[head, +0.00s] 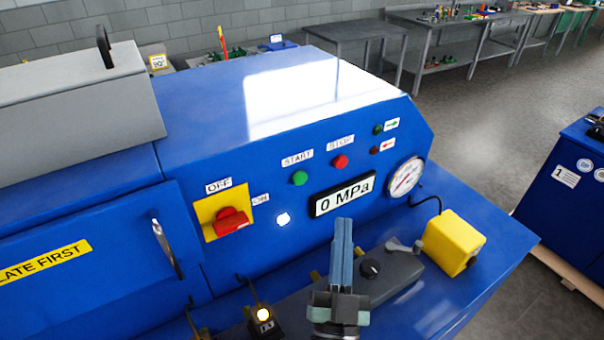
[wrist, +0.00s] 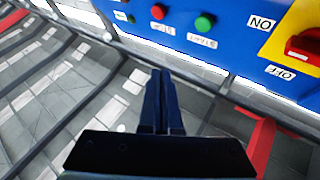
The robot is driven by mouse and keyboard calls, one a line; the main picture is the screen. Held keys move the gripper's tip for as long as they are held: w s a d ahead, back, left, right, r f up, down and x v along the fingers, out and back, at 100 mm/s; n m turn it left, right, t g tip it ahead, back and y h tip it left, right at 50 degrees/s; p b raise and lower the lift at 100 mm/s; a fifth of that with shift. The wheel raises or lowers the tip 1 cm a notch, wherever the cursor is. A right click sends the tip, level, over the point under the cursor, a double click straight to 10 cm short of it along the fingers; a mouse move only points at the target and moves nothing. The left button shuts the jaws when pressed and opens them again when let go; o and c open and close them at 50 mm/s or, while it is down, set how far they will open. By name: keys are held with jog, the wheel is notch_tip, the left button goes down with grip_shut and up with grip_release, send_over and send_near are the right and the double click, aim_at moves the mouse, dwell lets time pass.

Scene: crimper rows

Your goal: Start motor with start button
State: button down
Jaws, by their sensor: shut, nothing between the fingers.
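The green start button (head: 300,178) sits on the blue machine's sloped panel under a START label. The red stop button (head: 340,161) is to its right under a STOP label. The wrist view shows the panel upside down, with the green start button (wrist: 205,22) and red stop button (wrist: 158,11) near the top edge. My gripper (head: 343,222) is shut and empty, its fingers pointing toward the panel, below the pressure display in the head view. In the wrist view my gripper (wrist: 160,72) appears apart from the green button; nothing touches it.
A red switch on a yellow plate (head: 211,208) lies left of the buttons, with a lit white lamp (head: 283,219) beside it. The display (head: 342,194) reads 0 MPa. A round gauge (head: 405,177) and a yellow box (head: 452,243) are at the right.

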jog(key=b, duration=0.1)
send_near(307, 175)
jog(key=w+d+r, duration=0.2)
jog(key=w+r, duration=0.1)
jog(key=shift+w+a, duration=0.3)
jog(key=shift+w, duration=0.4)
jog(key=shift+w+a+b, duration=0.1)
jog(key=shift+b, duration=0.2)
dwell(1.3)
jog(key=shift+w+a, duration=0.15)
jog(key=shift+w, duration=0.1)
jog(key=shift+w+a+b, duration=0.3)
jog(key=shift+w, duration=0.1)
dwell(1.0)
jog(key=shift+s, duration=0.1)
jog(key=shift+s+d, duration=0.55)
jog(key=shift+s, duration=0.1)
